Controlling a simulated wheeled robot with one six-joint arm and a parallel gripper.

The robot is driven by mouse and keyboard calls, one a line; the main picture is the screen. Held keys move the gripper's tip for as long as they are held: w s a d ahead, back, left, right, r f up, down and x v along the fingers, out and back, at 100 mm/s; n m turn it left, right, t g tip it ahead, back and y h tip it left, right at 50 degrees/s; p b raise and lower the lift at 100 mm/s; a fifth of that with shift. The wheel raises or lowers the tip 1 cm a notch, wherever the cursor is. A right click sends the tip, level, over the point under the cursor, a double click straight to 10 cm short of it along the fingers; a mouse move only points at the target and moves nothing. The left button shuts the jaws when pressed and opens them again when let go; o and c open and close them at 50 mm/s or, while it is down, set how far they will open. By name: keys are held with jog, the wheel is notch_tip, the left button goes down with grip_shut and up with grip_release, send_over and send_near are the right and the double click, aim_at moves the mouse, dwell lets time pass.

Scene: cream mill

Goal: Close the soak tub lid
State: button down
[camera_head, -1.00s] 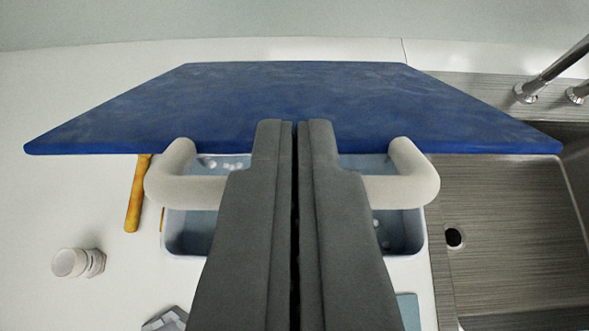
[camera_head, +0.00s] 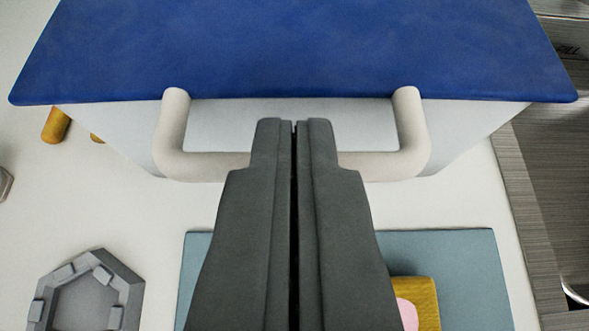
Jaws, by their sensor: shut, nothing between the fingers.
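The soak tub's blue lid (camera_head: 300,50) spans the top of the view, with its front edge running level across. The tub's pale front wall (camera_head: 300,110) shows below that edge, and no tub inside is visible. I cannot tell whether the fingers touch the handle or whether a thin gap is left under the lid.
A teal mat (camera_head: 465,260) lies on the white counter in front of the tub, with a yellow block (camera_head: 425,300) with a pink part on it. A grey angular tray (camera_head: 88,295) is at lower left. An orange rod (camera_head: 56,125) lies left of the tub. The metal sink (camera_head: 560,150) is at right.

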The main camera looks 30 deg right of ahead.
jog(key=shift+s+f, duration=0.1)
jog(key=shift+f, duration=1.1)
notch_tip(320, 180, up, 5)
jog(key=s+a, duration=0.5)
jog(key=s, duration=0.2)
jog(key=shift+s+f, duration=0.2)
jog(key=shift+f, duration=0.2)
